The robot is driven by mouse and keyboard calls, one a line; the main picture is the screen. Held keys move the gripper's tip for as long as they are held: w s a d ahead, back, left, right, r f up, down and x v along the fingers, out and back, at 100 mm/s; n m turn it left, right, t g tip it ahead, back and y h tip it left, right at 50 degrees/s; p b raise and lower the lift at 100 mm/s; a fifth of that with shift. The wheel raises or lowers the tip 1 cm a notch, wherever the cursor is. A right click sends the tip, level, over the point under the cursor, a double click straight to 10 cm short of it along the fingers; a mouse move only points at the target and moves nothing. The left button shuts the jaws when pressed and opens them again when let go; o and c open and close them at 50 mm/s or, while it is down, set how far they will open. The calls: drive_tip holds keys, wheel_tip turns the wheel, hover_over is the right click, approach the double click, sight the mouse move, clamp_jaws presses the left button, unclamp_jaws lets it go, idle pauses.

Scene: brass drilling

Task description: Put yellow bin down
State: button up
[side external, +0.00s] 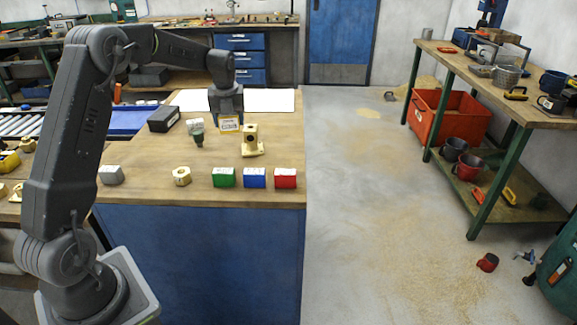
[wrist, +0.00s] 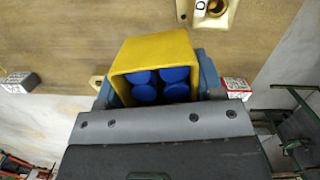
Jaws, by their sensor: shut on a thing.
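The yellow bin (side external: 229,125) is at my gripper's (side external: 228,116) tips, over the rear part of the wooden bench top (side external: 150,185). In the wrist view the yellow bin (wrist: 158,48) opens toward the camera and holds several blue round-ended pieces (wrist: 160,84). My gripper (wrist: 155,90) is shut on the bin, with its fingers at the bin's sides. The gripper body hides the lower part of the bin there. I cannot tell whether the bin's base touches the bench.
A brass bracket (side external: 252,142) stands close to the bin's right, and a grey-green tool (side external: 197,132) to its left. Green (side external: 224,177), blue (side external: 255,178) and red (side external: 286,178) boxes line the front edge. A black box (side external: 164,119) lies farther left.

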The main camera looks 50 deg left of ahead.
drive_tip(key=w+d+m, duration=0.2)
drive_tip(key=w+d, duration=0.1)
drive_tip(key=d, duration=0.2)
hover_over(289, 164)
drive_tip(key=f, duration=0.6)
drive_tip(key=shift+s+f, duration=0.25)
drive_tip(key=shift+w+d+f, duration=0.1)
drive_tip(key=shift+d+f, duration=0.1)
drive_tip(key=shift+f, duration=1.9)
drive_tip(key=shift+f, duration=0.1)
drive_tip(key=o, duration=0.9)
drive_tip(key=shift+f, duration=0.1)
drive_tip(key=shift+o, duration=0.3)
